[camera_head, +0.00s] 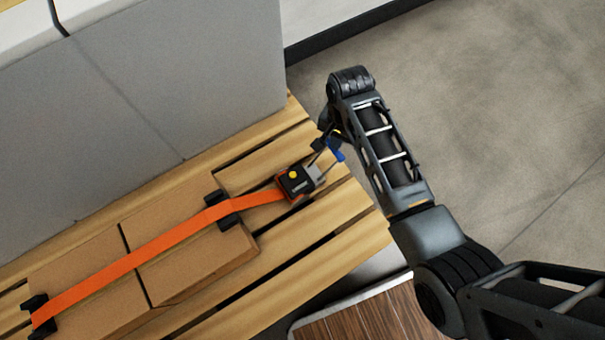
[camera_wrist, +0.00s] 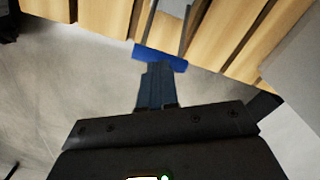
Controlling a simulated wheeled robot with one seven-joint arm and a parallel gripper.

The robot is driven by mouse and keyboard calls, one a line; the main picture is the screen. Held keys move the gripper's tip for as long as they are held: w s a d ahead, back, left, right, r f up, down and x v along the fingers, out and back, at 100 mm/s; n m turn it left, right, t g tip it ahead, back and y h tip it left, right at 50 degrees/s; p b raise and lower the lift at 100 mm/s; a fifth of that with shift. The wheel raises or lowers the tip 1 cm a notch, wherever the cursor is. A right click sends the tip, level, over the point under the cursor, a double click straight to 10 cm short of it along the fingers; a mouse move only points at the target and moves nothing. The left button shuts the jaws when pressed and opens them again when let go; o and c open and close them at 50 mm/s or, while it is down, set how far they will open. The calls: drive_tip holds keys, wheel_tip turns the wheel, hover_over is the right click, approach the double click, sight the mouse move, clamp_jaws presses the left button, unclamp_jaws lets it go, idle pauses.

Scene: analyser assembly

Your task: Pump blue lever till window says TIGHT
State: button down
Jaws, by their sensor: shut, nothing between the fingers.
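The blue lever (camera_head: 335,149) sticks out from the right end of the ratchet (camera_head: 298,182), near the edge of the wooden pallet (camera_head: 345,207). The ratchet has a dark body with a yellow button and a small label, too small to read. An orange strap (camera_head: 135,259) runs from it to the lower left. In the wrist view the lever's blue crossbar (camera_wrist: 160,58) joins two grey arms. My gripper (camera_wrist: 158,70) is shut and empty, its fingertips at the crossbar, seemingly touching it. In the head view my gripper is mostly hidden behind my arm.
Brown cardboard boxes (camera_head: 185,245) lie under the strap on the pallet, with black edge guards. A large grey panel (camera_head: 140,100) stands behind the pallet. Open concrete floor (camera_head: 500,110) lies to the right. A dark wood surface (camera_head: 370,318) is at the bottom.

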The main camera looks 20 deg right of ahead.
drive_tip(key=shift+f, duration=0.1)
idle(0.6)
drive_tip(key=shift+f+b, duration=0.5)
drive_tip(key=shift+f, duration=0.85)
drive_tip(key=shift+s+a+f, duration=0.15)
drive_tip(key=shift+s+f, duration=0.05)
drive_tip(key=shift+f, duration=0.3)
drive_tip(key=shift+w+f, duration=0.1)
drive_tip(key=shift+f+b, duration=0.3)
drive_tip(key=shift+b, duration=0.15)
drive_tip(key=r+p, duration=0.2)
drive_tip(key=p, duration=0.1)
drive_tip(key=r+p, duration=0.3)
drive_tip(key=shift+w+d+r, duration=0.15)
drive_tip(key=shift+d+r, duration=0.05)
